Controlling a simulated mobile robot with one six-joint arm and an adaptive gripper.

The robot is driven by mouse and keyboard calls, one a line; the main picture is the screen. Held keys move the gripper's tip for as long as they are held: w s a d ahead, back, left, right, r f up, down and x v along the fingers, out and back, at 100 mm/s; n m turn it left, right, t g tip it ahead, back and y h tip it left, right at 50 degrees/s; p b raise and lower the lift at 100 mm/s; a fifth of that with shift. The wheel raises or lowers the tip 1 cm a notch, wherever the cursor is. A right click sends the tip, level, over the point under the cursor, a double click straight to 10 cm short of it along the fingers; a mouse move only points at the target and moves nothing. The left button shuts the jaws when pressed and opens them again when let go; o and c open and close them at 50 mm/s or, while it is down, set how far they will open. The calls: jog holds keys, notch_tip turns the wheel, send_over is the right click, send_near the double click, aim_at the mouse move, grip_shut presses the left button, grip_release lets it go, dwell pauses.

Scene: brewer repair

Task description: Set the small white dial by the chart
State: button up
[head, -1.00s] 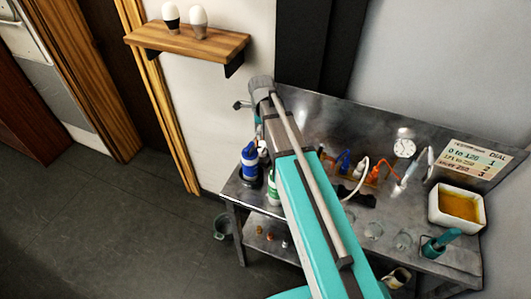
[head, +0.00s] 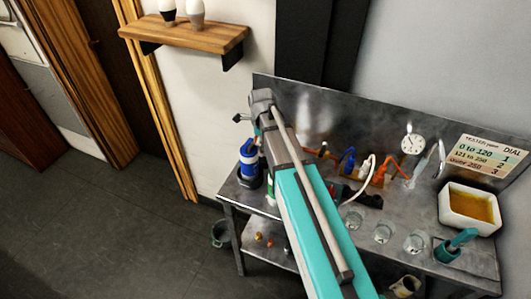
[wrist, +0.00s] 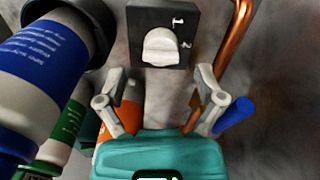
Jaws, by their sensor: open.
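The small white dial (wrist: 161,47) sits on a dark plate in the upper middle of the wrist view, with a 1 above it and a 2 to its right. I cannot tell which mark it points at. My gripper (wrist: 158,88) is open and empty, its two fingers apart just below the dial and not visibly touching it. The chart (head: 487,160) leans at the back right of the bench in the head view. It reads 0 to 120: 1, 121 to 250: 2, over 250: 3. The dial is hidden in the head view.
A blue-labelled bottle (wrist: 40,75) stands close on the left, with a copper pipe (wrist: 233,45) close on the right. On the bench are a round gauge (head: 412,144), several clear cups (head: 382,233) and a white tub (head: 445,215) of amber liquid.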

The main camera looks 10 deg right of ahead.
jog(key=shift+f+b, duration=1.4)
jog(key=shift+f, duration=0.3)
